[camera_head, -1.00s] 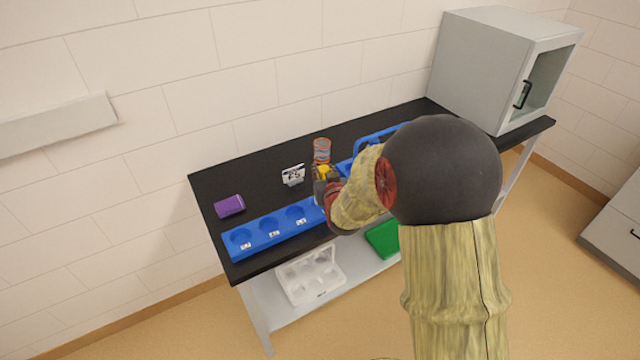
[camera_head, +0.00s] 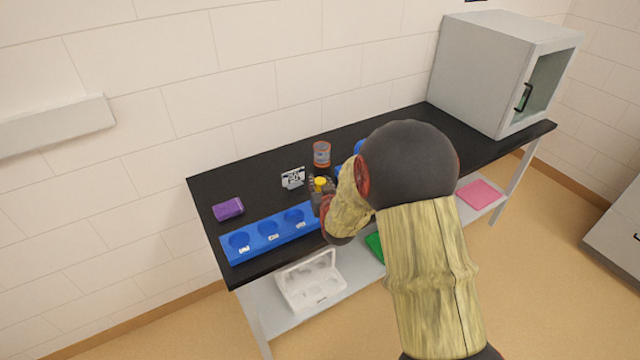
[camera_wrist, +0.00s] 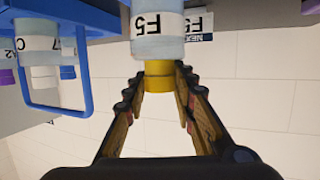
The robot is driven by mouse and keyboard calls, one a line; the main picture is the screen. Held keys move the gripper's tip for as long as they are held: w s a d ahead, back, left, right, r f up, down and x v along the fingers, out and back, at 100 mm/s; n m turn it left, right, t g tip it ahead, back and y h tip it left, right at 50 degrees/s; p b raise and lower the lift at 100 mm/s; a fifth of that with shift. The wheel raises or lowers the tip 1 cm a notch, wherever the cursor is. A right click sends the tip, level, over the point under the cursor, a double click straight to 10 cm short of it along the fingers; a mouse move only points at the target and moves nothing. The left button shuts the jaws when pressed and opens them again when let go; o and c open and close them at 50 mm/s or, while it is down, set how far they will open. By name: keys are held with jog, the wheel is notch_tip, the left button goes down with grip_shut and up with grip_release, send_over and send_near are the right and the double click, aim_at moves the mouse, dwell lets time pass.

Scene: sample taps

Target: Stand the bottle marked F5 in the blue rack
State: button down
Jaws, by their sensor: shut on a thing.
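The bottle marked F5 (camera_wrist: 158,30) has a clear body, a white label and a yellow cap (camera_wrist: 159,76). My gripper (camera_wrist: 160,90) is shut on it at the cap. In the wrist view the bottle appears upside down and its base is cut off by the top edge. In the head view only the yellow cap (camera_head: 320,183) shows clearly at my gripper (camera_head: 318,190). The blue rack (camera_head: 262,247) lies along the front edge of the black bench. Three round empty holes with small labels show, and my arm hides its right end.
A card reading F5 (camera_head: 293,178) stands behind the rack. An orange-and-grey jar (camera_head: 321,153) and a purple block (camera_head: 228,209) are on the bench. A blue carrier with a handle (camera_wrist: 88,75) holds other bottles. A grey cabinet (camera_head: 490,75) stands right.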

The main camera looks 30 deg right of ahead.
jog(key=c, duration=1.5)
grip_release()
jog(key=shift+f, duration=0.1)
jog(key=shift+r, duration=0.2)
jog(key=s+a+r+n+g+y+p, duration=0.1)
jog(key=s+a+r+g, duration=0.1)
jog(key=s+a+r, duration=0.55)
jog(key=s+a+r+n+g+y+p, duration=0.1)
jog(key=s+a+r+g+y, duration=0.2)
jog(key=s, duration=0.7)
jog(key=s+a+r+n+g+p, duration=0.1)
jog(key=s+a+r, duration=0.55)
jog(key=s, duration=0.55)
jog(key=s+a+g, duration=0.1)
jog(key=s, duration=0.3)
jog(key=s+a+r+g, duration=0.1)
jog(key=s, duration=0.3)
jog(key=shift+s+a+n+y, duration=0.2)
jog(key=shift+n+y, duration=0.1)
